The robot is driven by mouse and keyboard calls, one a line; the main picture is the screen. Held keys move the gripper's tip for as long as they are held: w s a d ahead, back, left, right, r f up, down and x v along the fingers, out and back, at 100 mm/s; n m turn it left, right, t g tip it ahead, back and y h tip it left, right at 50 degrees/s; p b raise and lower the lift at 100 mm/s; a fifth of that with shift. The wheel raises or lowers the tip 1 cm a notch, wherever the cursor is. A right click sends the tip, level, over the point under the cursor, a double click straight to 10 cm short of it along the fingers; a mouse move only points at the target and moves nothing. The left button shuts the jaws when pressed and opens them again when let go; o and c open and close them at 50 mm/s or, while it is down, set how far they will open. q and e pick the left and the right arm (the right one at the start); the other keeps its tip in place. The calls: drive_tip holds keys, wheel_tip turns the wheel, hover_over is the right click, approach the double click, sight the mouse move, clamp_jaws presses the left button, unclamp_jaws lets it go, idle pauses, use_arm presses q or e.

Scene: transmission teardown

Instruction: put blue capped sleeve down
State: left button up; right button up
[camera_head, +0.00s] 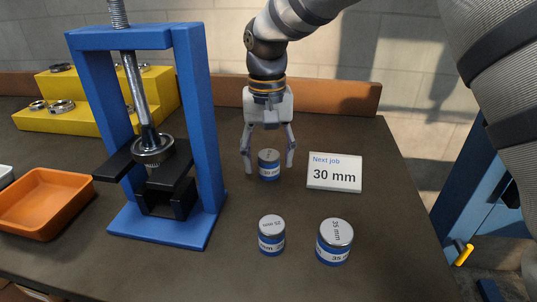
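A blue capped sleeve (269,166) with a silver cap and a white label stands upright on the dark bench, toward the back. The small print on it is hard to read. My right gripper (269,160) points down over it, one finger on each side. A gap shows between each finger and the sleeve, so the gripper looks open. Two more blue capped sleeves stand nearer the front: one marked 25 mm (272,236) and a wider one marked 35 mm (334,243). My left gripper is not in view.
A white card (334,173) reads "Next job 30 mm", right of the gripper. A blue press (208,130) stands to the left. An orange tray (45,204) and a yellow stepped rack (60,119) with metal rings are farther left. The bench's front right is clear.

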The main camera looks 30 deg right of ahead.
sight(267, 153)
wheel_tip(267, 153, up, 12)
idle(0.4)
